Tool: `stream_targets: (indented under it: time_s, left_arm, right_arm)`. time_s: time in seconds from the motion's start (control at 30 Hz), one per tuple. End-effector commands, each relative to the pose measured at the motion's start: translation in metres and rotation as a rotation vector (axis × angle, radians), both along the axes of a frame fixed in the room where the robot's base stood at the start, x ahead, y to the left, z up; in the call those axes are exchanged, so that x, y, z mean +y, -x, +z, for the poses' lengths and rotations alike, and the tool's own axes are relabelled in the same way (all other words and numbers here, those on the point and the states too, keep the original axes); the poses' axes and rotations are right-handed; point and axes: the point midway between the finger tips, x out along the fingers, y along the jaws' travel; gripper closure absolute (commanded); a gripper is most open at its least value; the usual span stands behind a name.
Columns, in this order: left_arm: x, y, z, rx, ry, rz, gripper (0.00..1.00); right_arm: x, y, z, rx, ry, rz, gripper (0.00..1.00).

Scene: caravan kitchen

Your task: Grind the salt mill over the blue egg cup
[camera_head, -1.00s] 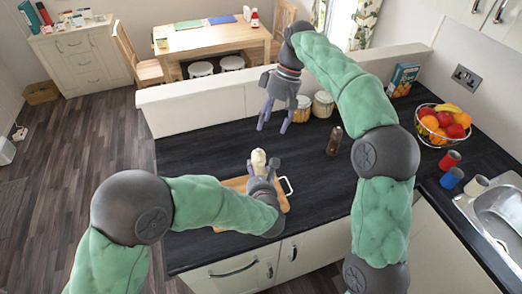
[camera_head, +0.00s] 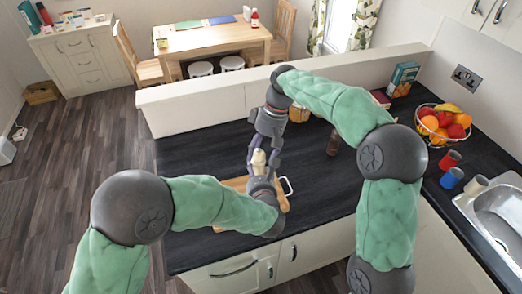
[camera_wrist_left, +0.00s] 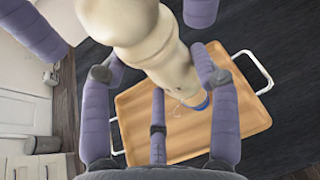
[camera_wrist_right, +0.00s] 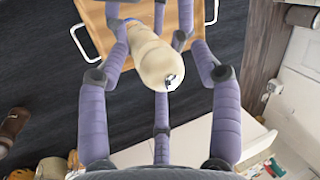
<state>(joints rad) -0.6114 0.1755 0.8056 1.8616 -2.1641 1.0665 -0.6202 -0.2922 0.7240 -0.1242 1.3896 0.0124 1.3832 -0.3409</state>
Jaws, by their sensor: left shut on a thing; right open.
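The cream salt mill (camera_head: 258,157) is upright over the wooden tray (camera_head: 284,203). My left gripper (camera_head: 261,170) is shut on its body, seen closely in the left wrist view (camera_wrist_left: 150,40). My right gripper (camera_head: 264,150) is open, pointing down from above, with its fingers around the mill's top (camera_wrist_right: 160,66). I cannot tell whether they touch it. A small blue object (camera_wrist_left: 203,104), likely the blue egg cup, shows on the tray below the mill in the left wrist view. The mill and a finger hide most of it.
A dark brown mill (camera_head: 334,141) stands on the black counter to the right. Red (camera_head: 451,159), blue (camera_head: 451,178) and cream (camera_head: 476,185) cups stand near the sink (camera_head: 502,222). A fruit basket (camera_head: 441,127) is behind them. A low wall (camera_head: 220,105) borders the counter's back.

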Motion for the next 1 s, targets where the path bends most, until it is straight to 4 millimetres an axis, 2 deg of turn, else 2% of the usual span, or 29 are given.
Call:
stream_targets:
  time_s: [0.07, 0.2, 0.27, 1.0]
  left_arm:
    - [-0.0001, -0.0003, 0.0007, -0.001, 0.001, 0.000, 0.71]
    - [-0.0001, -0.0003, 0.0007, -0.001, 0.001, 0.000, 0.70]
    - [0.0001, -0.0004, 0.0007, -0.001, 0.001, 0.000, 0.71]
    - [0.0007, -0.0012, 0.0012, -0.002, 0.002, 0.003, 0.71]
  right_arm:
    - [0.0000, 0.0000, 0.0001, 0.000, 0.000, 0.000, 0.35]
    - [0.0000, 0.0000, 0.0001, 0.000, 0.000, 0.000, 0.75]
    - [-0.0001, 0.0002, 0.0001, 0.001, 0.000, 0.000, 0.90]
    - [-0.0004, 0.0028, -0.0003, 0.008, 0.001, -0.049, 0.91]
